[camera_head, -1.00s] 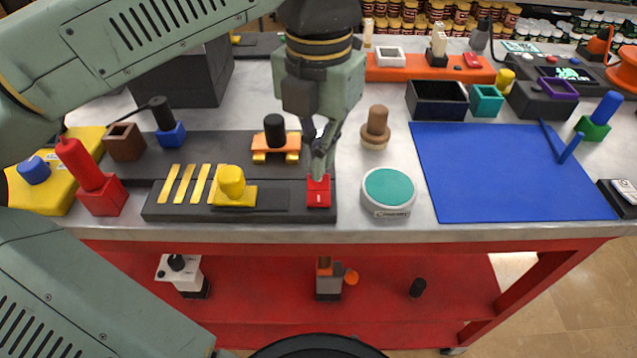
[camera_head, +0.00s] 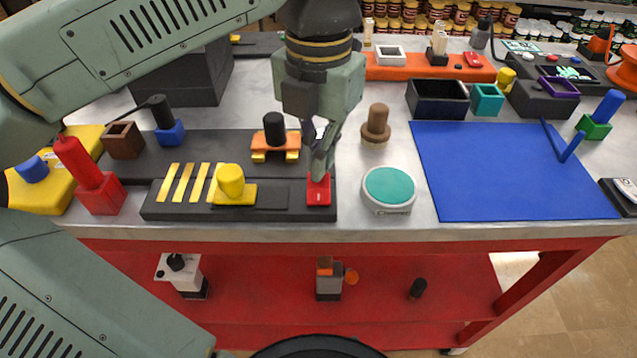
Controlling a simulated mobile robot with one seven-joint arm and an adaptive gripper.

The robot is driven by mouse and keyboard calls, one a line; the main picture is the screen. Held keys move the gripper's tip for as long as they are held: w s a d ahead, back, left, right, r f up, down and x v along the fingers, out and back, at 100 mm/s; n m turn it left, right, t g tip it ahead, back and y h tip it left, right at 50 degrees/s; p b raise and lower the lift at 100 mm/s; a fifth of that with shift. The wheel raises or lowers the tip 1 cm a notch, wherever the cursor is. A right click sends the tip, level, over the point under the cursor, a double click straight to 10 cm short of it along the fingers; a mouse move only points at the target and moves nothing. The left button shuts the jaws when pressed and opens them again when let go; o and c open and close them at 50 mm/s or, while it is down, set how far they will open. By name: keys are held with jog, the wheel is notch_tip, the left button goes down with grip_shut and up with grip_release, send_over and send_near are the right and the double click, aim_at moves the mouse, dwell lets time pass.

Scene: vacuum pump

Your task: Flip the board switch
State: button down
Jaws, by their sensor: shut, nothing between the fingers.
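The board switch is a red rocker (camera_head: 318,192) at the right end of the dark grey board (camera_head: 270,214), near the table's front edge. A small white mark shows on its front part. My gripper (camera_head: 318,176) points down at the back part of the red switch. Its fingers are closed together and hold nothing. The fingertips overlap the switch's back edge in the picture and appear to touch it. They hide that part of the switch.
On the same board stand a yellow knob (camera_head: 231,181) and several yellow strips (camera_head: 183,183). A black-and-orange piece (camera_head: 275,136) stands behind. A teal-topped round puck (camera_head: 388,188) and a brown peg (camera_head: 376,124) are close on the right. A blue mat (camera_head: 500,175) lies farther right.

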jog(key=shift+f+b, duration=0.7)
jog(key=shift+f, duration=0.2)
jog(key=shift+r, duration=0.2)
jog(key=shift+r+p, duration=2.6)
jog(key=shift+r, duration=0.8)
jog(key=shift+f, duration=0.1)
